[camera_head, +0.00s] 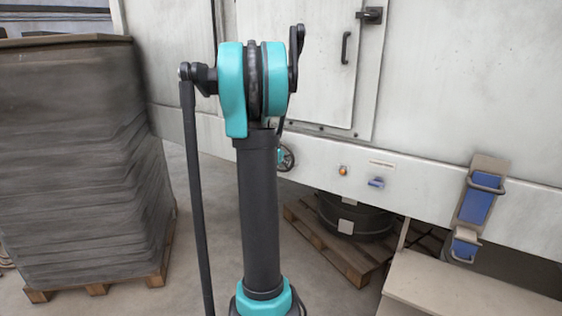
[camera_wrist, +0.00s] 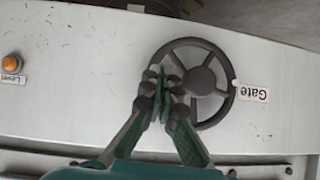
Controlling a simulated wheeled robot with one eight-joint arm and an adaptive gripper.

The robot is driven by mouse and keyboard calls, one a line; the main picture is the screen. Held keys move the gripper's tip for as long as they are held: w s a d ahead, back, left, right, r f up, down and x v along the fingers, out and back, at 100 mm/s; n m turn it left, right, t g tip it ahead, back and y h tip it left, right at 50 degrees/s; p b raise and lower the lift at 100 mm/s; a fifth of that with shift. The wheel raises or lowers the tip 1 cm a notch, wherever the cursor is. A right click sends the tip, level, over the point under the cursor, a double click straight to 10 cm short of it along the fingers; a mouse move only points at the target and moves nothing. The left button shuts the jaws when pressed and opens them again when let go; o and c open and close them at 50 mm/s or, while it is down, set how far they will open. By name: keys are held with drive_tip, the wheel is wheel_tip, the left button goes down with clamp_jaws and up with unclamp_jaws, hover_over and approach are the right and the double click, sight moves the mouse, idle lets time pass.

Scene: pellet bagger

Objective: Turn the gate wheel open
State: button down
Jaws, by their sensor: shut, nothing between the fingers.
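The gate wheel (camera_wrist: 203,80) is a dark, spoked handwheel on the pale machine panel. In the wrist view it is right of centre, with an upside-down "Gate" label (camera_wrist: 252,92) beside it. My gripper (camera_wrist: 158,72) is shut and empty, its green-and-dark fingers together over the left part of the wheel. The fingers hide part of the rim there. I cannot tell whether the tips touch the rim or sit inside a gap between spokes. In the head view the wheel (camera_head: 288,160) shows small beside my arm, which partly hides it.
An orange button (camera_wrist: 12,62) with a "Level" label is on the panel. A dark drum (camera_head: 355,220) stands on a pallet below. A wrapped stack (camera_head: 80,160) stands left.

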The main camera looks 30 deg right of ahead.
drive_tip(key=shift+x, duration=1.65)
drive_tip(key=shift+f, duration=0.1)
drive_tip(key=shift+w+f+m+t, duration=0.2)
drive_tip(key=shift+f+m+t, duration=0.3)
drive_tip(key=shift+f+t, duration=0.15)
drive_tip(key=shift+a, duration=0.1)
